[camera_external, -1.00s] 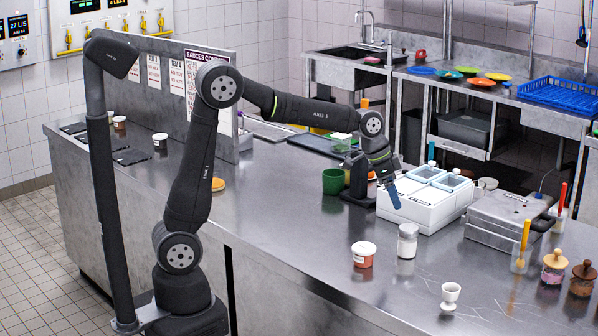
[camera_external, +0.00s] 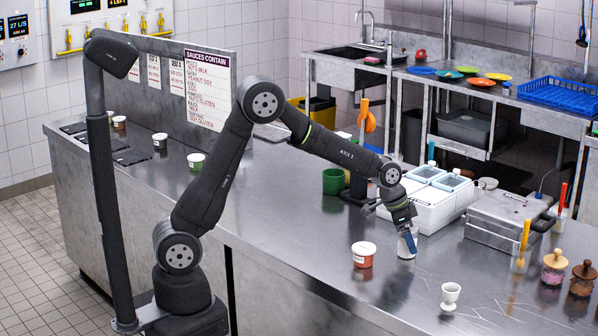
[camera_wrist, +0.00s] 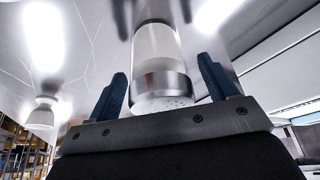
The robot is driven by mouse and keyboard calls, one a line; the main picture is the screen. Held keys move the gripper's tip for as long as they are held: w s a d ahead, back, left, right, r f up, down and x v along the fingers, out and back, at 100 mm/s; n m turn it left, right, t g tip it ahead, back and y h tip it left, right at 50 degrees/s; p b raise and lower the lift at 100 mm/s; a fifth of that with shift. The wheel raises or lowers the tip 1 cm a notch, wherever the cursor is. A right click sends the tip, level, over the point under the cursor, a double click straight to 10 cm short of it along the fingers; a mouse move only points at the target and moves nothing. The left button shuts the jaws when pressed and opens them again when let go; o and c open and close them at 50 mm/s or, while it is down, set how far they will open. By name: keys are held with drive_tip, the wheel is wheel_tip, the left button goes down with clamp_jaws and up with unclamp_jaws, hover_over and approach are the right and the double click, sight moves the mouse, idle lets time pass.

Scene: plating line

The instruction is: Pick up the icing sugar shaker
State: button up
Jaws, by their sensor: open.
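The icing sugar shaker (camera_wrist: 157,47), a clear jar of white powder with a silver perforated lid, stands on the steel counter. In the wrist view its lid end lies between the two blue fingers of my gripper (camera_wrist: 164,84), with gaps showing at the sides. In the external view the shaker (camera_external: 404,251) is partly hidden by my gripper (camera_external: 408,240), which reaches down over its top. My gripper is open, and no firm contact with the shaker shows.
A red-brown tub with a white lid (camera_external: 363,255) stands just left of the shaker. A white egg cup (camera_external: 450,296) stands to the front right. The white container box (camera_external: 432,212) is close behind, and a grey metal appliance (camera_external: 503,222) is at the right.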

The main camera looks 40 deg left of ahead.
drive_tip(key=shift+w+d+f, duration=0.15)
drive_tip(key=shift+w+f, duration=0.05)
drive_tip(key=shift+f, duration=0.35)
drive_tip(key=shift+c, duration=0.5)
drive_tip(key=c, duration=1)
drive_tip(key=shift+r, duration=0.1)
